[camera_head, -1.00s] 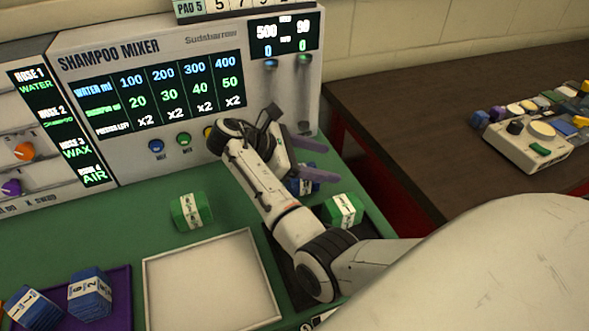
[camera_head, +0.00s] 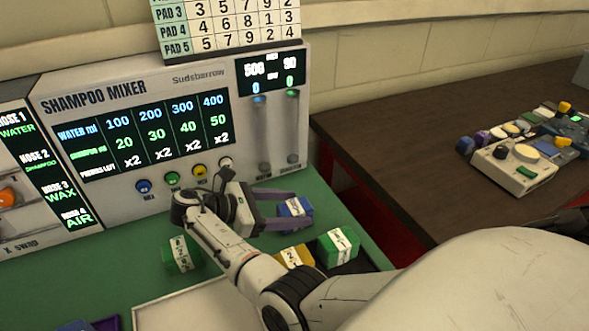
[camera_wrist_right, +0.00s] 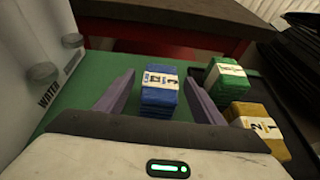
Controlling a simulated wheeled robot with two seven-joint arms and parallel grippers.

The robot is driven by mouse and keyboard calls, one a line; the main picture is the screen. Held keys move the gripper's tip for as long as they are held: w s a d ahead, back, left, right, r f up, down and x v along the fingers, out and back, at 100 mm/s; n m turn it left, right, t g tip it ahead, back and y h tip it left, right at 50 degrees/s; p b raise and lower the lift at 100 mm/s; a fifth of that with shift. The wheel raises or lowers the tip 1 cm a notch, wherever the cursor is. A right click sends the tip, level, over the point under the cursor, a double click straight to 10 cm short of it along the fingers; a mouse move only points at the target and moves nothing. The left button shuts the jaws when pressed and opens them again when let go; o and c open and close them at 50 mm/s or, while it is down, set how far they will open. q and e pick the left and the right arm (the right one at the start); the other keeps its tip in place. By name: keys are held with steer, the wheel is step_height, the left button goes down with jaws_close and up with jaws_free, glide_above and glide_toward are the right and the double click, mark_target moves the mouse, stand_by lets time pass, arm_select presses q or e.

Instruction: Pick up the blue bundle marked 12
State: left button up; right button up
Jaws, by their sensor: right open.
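A blue bundle (camera_head: 295,207) with a white paper band stands on the green counter in front of the shampoo mixer. In the right wrist view the blue bundle (camera_wrist_right: 160,92) is between my two purple fingers, with space on both sides; the figures on its band are too small to read surely. My right gripper (camera_head: 302,208) is open around it, and it also shows in the right wrist view (camera_wrist_right: 160,79). My left gripper is not in view. Part of another blue bundle (camera_head: 75,326) shows at the bottom left edge; its band is out of view.
A green bundle (camera_head: 337,246) and a yellow bundle (camera_head: 293,258) lie on a dark tray beside the blue bundle. Another green bundle (camera_head: 182,253) stands left of my arm. The shampoo mixer (camera_head: 170,130) rises close behind. A dark table (camera_head: 430,150) stands to the right.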

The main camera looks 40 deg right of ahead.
mark_target(305, 208)
steer(key=x, duration=0.4)
steer(key=shift+d+b, duration=0.1)
steer(key=shift+b, duration=0.25)
steer(key=c, duration=1.2)
